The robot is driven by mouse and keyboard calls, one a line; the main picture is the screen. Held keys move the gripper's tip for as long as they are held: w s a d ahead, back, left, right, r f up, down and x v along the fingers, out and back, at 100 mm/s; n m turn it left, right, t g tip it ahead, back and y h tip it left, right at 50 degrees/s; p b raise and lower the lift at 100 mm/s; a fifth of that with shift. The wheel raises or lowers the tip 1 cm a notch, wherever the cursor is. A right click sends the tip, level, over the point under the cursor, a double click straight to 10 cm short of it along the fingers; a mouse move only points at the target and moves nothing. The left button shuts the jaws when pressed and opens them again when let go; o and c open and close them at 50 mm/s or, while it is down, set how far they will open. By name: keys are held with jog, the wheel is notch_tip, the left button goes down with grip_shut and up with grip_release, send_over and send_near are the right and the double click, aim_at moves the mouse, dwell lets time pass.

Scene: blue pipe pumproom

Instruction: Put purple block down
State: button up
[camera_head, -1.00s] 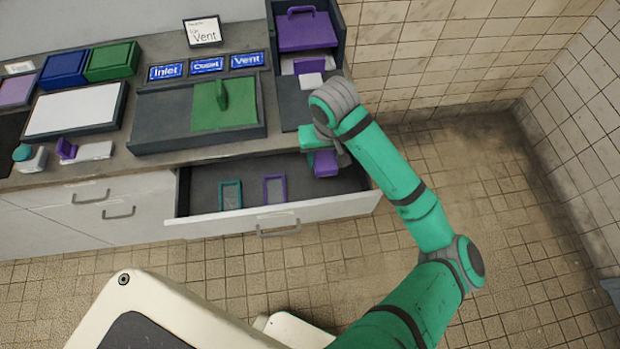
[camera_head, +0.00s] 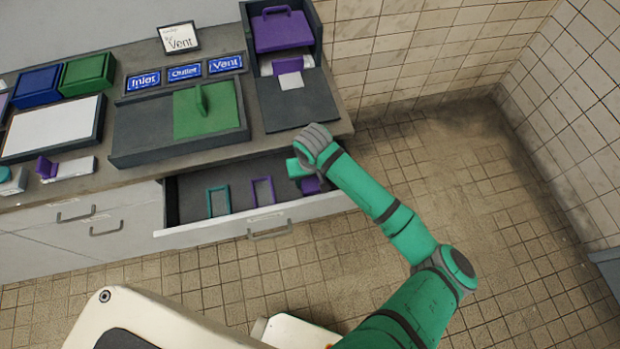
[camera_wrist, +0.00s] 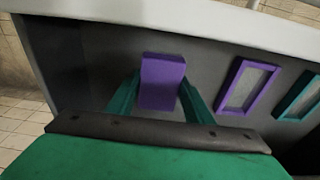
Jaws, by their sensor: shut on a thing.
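The purple block (camera_wrist: 162,82) is between the two green fingers of my gripper (camera_wrist: 158,98) in the wrist view, with the dark drawer floor behind it. My gripper is shut on it. In the head view the block (camera_head: 310,185) shows partly below my gripper (camera_head: 306,176), at the right end of the open drawer (camera_head: 185,195). My wrist hides part of it. I cannot tell whether the block touches the drawer floor.
In the drawer lie a purple frame (camera_head: 263,191) and a teal frame (camera_head: 218,201), left of my gripper. The counter above holds a dark tray with a green panel (camera_head: 215,120) and, at right, a dark stand with a purple handled block (camera_head: 282,32).

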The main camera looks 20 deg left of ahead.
aim_at(311, 184)
jog(key=shift+f, duration=0.15)
jog(key=o, duration=1)
notch_tip(311, 184, up, 12)
jog(key=s+d, duration=0.1)
jog(key=shift+s, duration=0.15)
dwell(0.3)
